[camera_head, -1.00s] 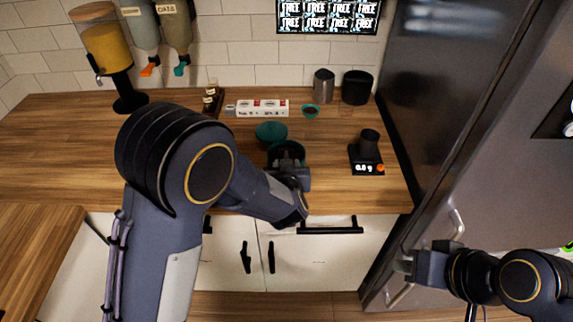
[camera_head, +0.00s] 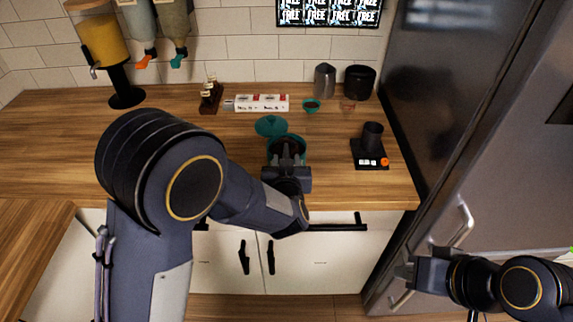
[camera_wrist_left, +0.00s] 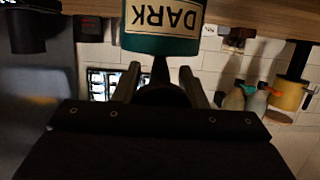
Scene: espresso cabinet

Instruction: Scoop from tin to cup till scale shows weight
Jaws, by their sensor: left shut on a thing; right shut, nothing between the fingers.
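A teal tin (camera_head: 272,147) stands open near the counter's front edge. Its DARK label shows upside down in the left wrist view (camera_wrist_left: 163,18). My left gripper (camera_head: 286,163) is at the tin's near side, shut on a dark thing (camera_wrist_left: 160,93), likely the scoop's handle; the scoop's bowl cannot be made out. A dark cup (camera_head: 372,134) stands on the black scale (camera_head: 358,158) to the right. The scale's lit display is too blurred to read. My right gripper (camera_head: 406,271) is shut and empty, low in front of the fridge.
The teal lid (camera_head: 271,125) lies just behind the tin. A small teal bowl (camera_head: 312,106), a steel pitcher (camera_head: 325,81) and a black container (camera_head: 360,83) stand at the back. A white power strip (camera_head: 262,103) lies behind. The fridge (camera_head: 450,100) bounds the right; counter between tin and scale is clear.

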